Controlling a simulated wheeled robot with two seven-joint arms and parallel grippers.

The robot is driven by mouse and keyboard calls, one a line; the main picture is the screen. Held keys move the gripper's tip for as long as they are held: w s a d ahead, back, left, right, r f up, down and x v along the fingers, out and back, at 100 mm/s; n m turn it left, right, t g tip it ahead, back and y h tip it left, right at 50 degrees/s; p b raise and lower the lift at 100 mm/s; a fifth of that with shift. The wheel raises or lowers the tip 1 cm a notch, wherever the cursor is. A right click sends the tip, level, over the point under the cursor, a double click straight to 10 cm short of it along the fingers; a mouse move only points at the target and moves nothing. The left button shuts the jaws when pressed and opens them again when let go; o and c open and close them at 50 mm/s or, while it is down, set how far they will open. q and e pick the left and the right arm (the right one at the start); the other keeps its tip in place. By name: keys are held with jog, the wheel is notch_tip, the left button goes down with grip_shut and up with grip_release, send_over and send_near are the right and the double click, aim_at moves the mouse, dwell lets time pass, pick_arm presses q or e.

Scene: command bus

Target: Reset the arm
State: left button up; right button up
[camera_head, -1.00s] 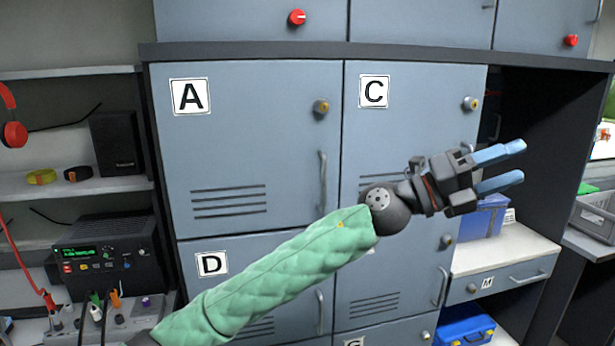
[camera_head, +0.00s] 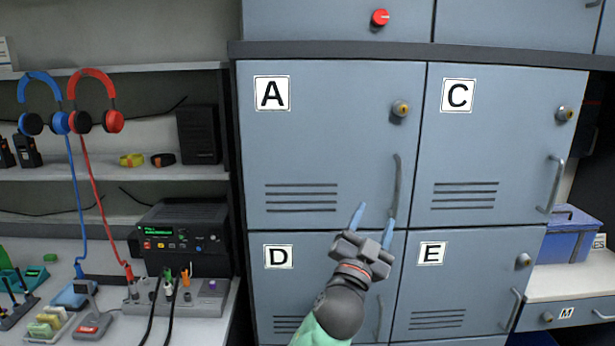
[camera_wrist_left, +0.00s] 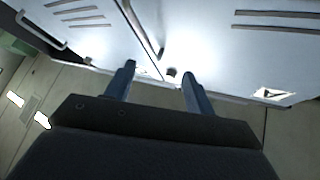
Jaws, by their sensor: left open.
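My left gripper (camera_head: 374,224) is open, with its two blue fingers apart and nothing between them. It is in front of the lockers, near the lower part of door A (camera_head: 330,140) and the top of door D (camera_head: 262,295). In the left wrist view the two fingers (camera_wrist_left: 158,82) also show apart and empty, with pale locker doors beyond. My left arm, in a green sleeve, comes up from the bottom of the head view. My right gripper is not in view.
Door C (camera_head: 500,145) and door E (camera_head: 455,285) are shut, with handles standing out. A shelf at left holds blue headphones (camera_head: 45,100) and red headphones (camera_head: 95,100). A black device (camera_head: 180,245) stands on the counter. A blue box (camera_head: 565,232) is at right.

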pick_arm(q)
jog(key=s+a+f+n+g+y, duration=0.2)
jog(key=s+a+f+n+y, duration=0.1)
jog(key=a+f, duration=0.55)
jog(key=s+a+f+n+g+y, duration=0.2)
jog(key=a+f+n+g+y, duration=0.3)
jog(key=f, duration=0.7)
jog(key=s+a+f+y, duration=0.2)
jog(key=s+a+f, duration=0.1)
jog(key=a+f, duration=0.65)
jog(key=s+a+f+n+g+y, duration=0.1)
jog(key=s+a+f+g, duration=0.45)
jog(key=s+f, duration=0.55)
jog(key=s+a+f+n+g, duration=0.1)
jog(key=s+a+f+g, duration=0.5)
jog(key=s, duration=0.9)
jog(key=s+d+f, duration=0.1)
jog(key=d+f, duration=0.1)
jog(key=f, duration=1.2)
jog(key=s+d+f, duration=0.1)
jog(key=d+f, duration=0.1)
jog(key=f, duration=1.2)
jog(key=shift+s+d+g, duration=0.2)
jog(key=shift+d+g, duration=0.15)
jog(key=shift+d, duration=0.05)
